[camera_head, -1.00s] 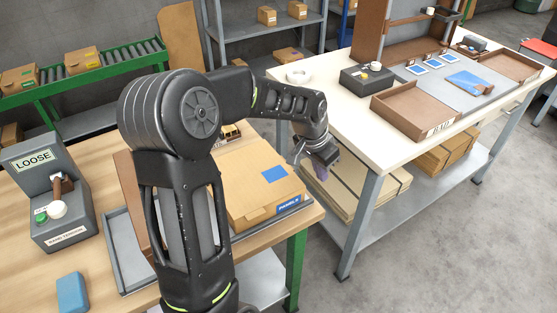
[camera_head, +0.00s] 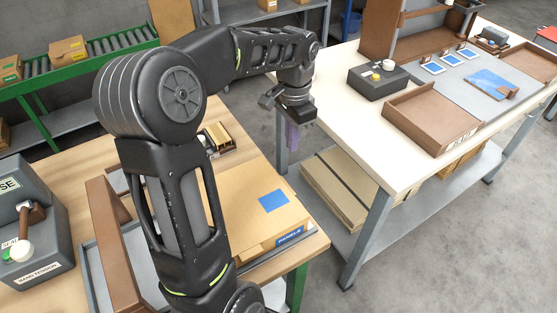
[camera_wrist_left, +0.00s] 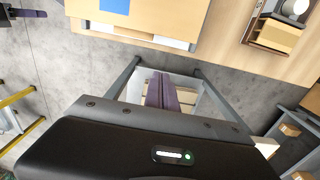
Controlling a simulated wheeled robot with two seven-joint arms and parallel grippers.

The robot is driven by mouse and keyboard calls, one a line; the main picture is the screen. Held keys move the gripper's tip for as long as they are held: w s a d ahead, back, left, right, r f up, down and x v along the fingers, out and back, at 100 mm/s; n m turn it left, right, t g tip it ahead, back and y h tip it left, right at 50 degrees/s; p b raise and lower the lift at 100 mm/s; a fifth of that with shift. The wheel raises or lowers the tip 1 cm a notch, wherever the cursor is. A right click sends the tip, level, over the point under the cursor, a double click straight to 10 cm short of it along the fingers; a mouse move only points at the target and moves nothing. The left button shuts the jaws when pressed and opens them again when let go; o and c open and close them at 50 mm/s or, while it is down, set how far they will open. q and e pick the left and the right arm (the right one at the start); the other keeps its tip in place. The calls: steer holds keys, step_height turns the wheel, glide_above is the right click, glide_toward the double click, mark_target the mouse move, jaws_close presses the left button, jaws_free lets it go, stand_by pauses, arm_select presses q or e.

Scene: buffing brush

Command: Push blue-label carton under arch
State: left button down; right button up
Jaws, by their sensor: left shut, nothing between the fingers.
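The carton (camera_head: 245,221) with a blue square label lies flat on the wooden bench, partly behind my left arm; its top also shows in the left wrist view (camera_wrist_left: 180,14). A brown upright frame (camera_head: 107,225), possibly the arch, stands left of it over a grey tray; my arm hides much of it. My left gripper (camera_head: 292,140) points down beyond the carton's far right side, apart from it. Its purple fingers (camera_wrist_left: 162,92) are together and empty. A dark gripper with a purple finger (camera_wrist_left: 36,14), apparently my right one, shows at the wrist view's edge; its opening is unclear.
A grey band-tension machine (camera_head: 36,232) stands at the bench's left. A small device with a yellow block (camera_head: 217,138) sits behind the carton. A white-topped table (camera_head: 350,125) with a brown tray (camera_head: 430,118) stands right, across a floor gap.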

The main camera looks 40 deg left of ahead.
arm_select(q)
steer(key=s+f, duration=0.1)
steer(key=f, duration=0.2)
steer(key=s+f+p, duration=0.1)
steer(key=f, duration=0.2)
steer(key=s+f, duration=0.1)
steer(key=f, duration=0.2)
steer(key=shift+s+a+f, duration=0.3)
steer(key=shift+s+a, duration=0.05)
steer(key=shift+s, duration=0.05)
steer(key=shift+s+a+f+p, duration=0.1)
steer(key=shift+s+p, duration=0.1)
steer(key=shift+p, duration=0.1)
arm_select(e)
steer(key=shift+s+d+r, duration=0.1)
steer(key=shift+s+r, duration=0.05)
steer(key=shift+r, duration=0.65)
